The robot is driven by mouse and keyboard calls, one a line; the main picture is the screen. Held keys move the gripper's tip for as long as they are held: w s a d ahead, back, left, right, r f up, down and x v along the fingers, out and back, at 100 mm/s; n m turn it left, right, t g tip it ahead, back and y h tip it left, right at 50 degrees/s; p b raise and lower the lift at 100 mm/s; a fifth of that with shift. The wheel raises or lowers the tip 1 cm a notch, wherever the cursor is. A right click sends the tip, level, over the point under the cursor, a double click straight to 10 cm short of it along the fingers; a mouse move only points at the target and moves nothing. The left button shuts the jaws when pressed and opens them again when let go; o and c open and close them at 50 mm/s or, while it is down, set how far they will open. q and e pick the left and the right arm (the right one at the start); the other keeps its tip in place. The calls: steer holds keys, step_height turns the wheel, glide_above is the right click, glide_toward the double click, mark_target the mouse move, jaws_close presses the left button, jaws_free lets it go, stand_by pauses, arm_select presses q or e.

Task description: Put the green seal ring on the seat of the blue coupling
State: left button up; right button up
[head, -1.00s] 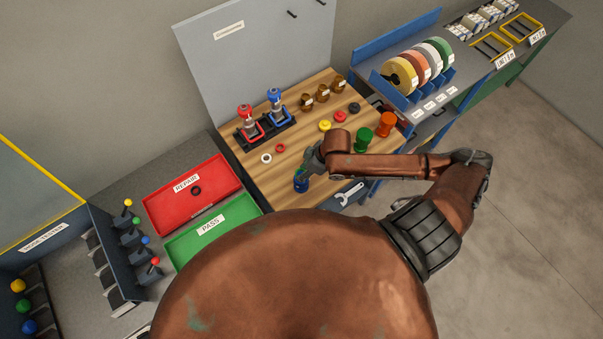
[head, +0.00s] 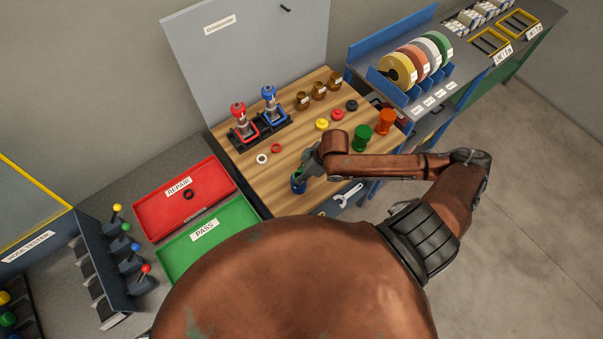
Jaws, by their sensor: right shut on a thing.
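The blue coupling (head: 298,186) stands near the front edge of the wooden work board, below the middle of the head view. My right gripper (head: 299,174) is directly over it, pointing down, with its fingertips at the coupling's top. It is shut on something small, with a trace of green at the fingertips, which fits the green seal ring. The fingers hide most of the ring and the coupling's seat, so I cannot tell whether the ring touches the seat. My left gripper is out of view.
A white ring (head: 262,159) and a red ring (head: 276,148) lie left of the gripper. A green part (head: 362,139) and an orange part (head: 385,122) stand behind my right forearm. The red tray (head: 165,210) holds a black ring. The green tray (head: 180,255) looks empty.

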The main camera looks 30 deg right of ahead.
steer(key=o, duration=0.8)
steer(key=v, duration=1.2)
steer(key=shift+r+p, duration=0.15)
steer(key=shift+p, duration=0.2)
